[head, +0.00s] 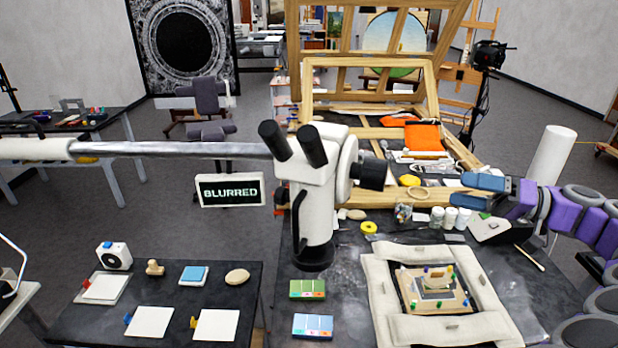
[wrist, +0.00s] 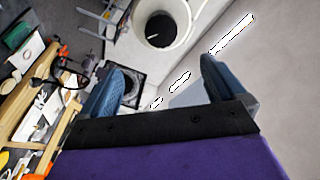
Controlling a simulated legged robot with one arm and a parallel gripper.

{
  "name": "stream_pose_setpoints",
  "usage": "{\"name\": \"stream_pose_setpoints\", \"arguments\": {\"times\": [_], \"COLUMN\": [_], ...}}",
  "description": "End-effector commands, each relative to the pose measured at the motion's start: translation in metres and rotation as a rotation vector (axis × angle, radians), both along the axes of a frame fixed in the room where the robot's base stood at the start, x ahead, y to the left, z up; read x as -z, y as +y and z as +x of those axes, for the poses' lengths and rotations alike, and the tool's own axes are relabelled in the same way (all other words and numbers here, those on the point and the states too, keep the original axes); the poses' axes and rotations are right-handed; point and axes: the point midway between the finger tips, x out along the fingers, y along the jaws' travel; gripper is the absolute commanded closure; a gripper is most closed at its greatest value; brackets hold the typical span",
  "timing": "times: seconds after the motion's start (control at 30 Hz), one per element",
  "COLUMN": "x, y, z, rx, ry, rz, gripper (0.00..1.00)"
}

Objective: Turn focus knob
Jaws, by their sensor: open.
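The white microscope (head: 312,195) hangs on a metal boom over the table, with two black eyepieces at its top. Its black focus knob (head: 370,175) sticks out to the right. A sign reading BLURRED (head: 230,190) is beside it on the left. My gripper (head: 464,190) is right of the knob and apart from it, with its blue fingers pointing left. In the wrist view the fingers (wrist: 165,78) are spread with nothing between them. A white round part with a dark centre (wrist: 160,28) shows above them; I cannot tell surely whether it is the knob.
A padded frame (head: 380,300) holding a gilt fragment (head: 437,283) lies on the table below. Bottles (head: 450,216), a yellow tape roll (head: 369,227) and tools stand behind it. Wooden frames (head: 370,80) lean at the back. Open air lies between my gripper and the knob.

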Motion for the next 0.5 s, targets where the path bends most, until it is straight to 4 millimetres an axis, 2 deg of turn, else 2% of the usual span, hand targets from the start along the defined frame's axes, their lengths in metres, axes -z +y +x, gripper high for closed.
{"name": "stream_pose_setpoints", "arguments": {"times": [0.17,0.5], "x": [-0.003,-0.006], "y": [0.003,0.014], "z": [0.001,0.006], "rx": [-0.002,0.001], "ry": [0.166,0.978], "rz": [0.067,0.385], "gripper": [0.03,0.03]}}
